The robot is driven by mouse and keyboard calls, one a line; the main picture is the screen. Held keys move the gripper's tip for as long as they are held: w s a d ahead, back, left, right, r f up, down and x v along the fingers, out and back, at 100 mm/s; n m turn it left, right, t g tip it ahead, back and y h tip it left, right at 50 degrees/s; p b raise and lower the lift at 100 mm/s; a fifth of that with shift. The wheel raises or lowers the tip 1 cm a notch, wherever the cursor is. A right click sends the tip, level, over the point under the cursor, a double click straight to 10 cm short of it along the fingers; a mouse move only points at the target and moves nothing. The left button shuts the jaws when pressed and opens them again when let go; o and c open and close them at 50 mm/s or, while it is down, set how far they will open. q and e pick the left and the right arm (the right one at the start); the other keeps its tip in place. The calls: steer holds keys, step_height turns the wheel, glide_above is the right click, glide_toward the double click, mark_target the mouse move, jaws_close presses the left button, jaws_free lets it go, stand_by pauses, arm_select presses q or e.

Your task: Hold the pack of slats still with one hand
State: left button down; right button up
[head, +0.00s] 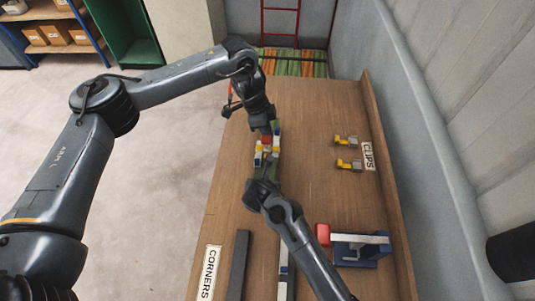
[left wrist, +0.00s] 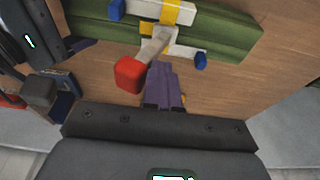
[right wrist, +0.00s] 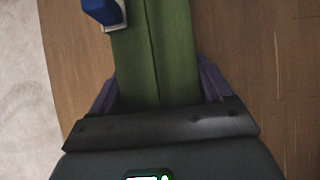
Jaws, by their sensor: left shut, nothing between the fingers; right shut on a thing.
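The pack of green slats lies on the table and shows in the left wrist view (left wrist: 235,40) and the right wrist view (right wrist: 155,55). White pieces with blue ends (left wrist: 200,60) and a yellow band (left wrist: 171,12) sit across it. A lever with a red knob (left wrist: 129,72) sticks out from the pack's side. My right gripper (right wrist: 158,95) is shut on the pack, purple fingers on both sides. My left gripper (left wrist: 163,80) is shut and empty, its fingertips close beside the lever. Whether they touch it I cannot tell. In the head view, my arms partly hide the pack.
Two yellow-and-grey clips (head: 347,164) lie by the CLIPS label (head: 369,157) at the right. A blue tool with a red end (head: 355,246) stands at the front right. A dark channel (head: 238,265) lies beside the CORNERS label (head: 208,273). The table's right edge has a raised board (head: 388,180).

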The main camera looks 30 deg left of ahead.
arm_select(q)
steer(key=shift+s+d, duration=0.15)
steer(key=shift+s, duration=0.2)
steer(key=shift+w, duration=0.15)
steer(key=shift+w+a+r, duration=0.1)
steer(key=shift+w+a, duration=0.3)
steer(key=shift+w, duration=0.3)
steer(key=shift+w+a+r, duration=0.15)
steer(key=shift+w+a, duration=0.25)
steer(key=shift+w, duration=0.3)
steer(key=shift+w+a+r, duration=0.1)
steer(key=shift+w+a, duration=0.3)
steer(key=shift+w, duration=0.3)
steer(key=shift+s, duration=0.1)
